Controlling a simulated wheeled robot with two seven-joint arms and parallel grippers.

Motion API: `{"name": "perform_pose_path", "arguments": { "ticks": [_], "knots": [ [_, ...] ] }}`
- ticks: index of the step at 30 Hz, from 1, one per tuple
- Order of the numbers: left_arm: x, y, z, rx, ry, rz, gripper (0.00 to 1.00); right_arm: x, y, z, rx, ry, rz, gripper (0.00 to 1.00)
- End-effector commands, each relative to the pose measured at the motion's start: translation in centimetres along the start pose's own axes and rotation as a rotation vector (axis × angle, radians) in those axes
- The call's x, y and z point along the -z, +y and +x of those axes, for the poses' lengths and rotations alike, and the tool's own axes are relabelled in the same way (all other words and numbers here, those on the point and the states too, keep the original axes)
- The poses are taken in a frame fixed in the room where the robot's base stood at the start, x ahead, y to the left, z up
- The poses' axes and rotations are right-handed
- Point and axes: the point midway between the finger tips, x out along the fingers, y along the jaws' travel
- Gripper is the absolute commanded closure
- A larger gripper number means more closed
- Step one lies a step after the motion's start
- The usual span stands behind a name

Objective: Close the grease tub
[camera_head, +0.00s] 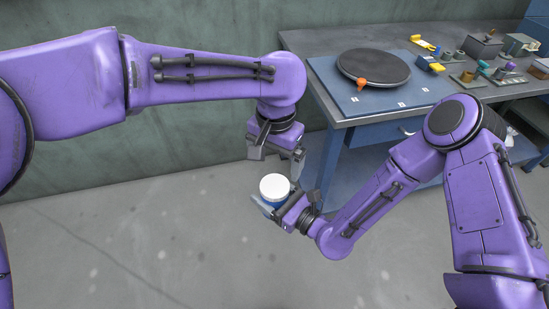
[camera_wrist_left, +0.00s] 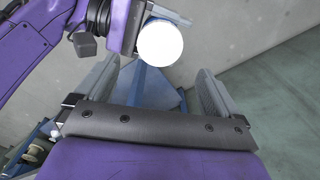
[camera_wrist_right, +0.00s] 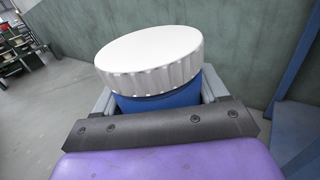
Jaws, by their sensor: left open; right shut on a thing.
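The grease tub (camera_head: 269,202) is a blue round tub held above the floor, left of the table. Its white ribbed lid (camera_head: 274,185) sits on top; in the right wrist view the lid (camera_wrist_right: 150,58) covers the mouth above the blue body (camera_wrist_right: 158,99). I cannot tell whether it is tight. My right gripper (camera_head: 281,204) is shut on the tub's body. My left gripper (camera_head: 276,157) is open and empty just above the lid, apart from it.
The table (camera_head: 312,52) at the right carries a blue mat (camera_head: 348,99) with a dark turntable (camera_head: 374,66) and an orange piece (camera_head: 361,84). Several small parts and boxes (camera_head: 487,45) lie at its far right. A green-grey wall stands behind; the floor (camera_head: 180,250) is clear.

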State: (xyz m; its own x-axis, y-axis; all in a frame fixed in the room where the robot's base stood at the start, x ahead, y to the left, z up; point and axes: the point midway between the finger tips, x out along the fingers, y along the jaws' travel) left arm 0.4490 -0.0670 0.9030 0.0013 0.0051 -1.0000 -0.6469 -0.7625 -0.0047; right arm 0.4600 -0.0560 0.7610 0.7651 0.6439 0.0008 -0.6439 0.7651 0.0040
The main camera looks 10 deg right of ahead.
Motion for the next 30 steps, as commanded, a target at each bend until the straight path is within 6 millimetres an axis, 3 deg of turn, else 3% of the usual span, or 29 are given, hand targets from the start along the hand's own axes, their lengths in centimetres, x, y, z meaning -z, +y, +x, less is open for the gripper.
{"name": "perform_pose_path", "arguments": {
  "ticks": [5,18,30],
  "knots": [
    [0.0,0.0,0.5,0.000,-0.001,0.002,0.04,-0.1,0.0,0.0,0.000,-0.002,0.000,1.00],
    [0.0,0.0,7.1,0.000,-0.002,0.003,0.04,-0.1,0.0,0.0,0.000,-0.002,0.000,1.00],
    [0.0,0.0,8.0,0.001,0.000,0.004,0.04,-0.1,0.0,0.0,0.000,-0.002,0.000,1.00]
  ]
}}
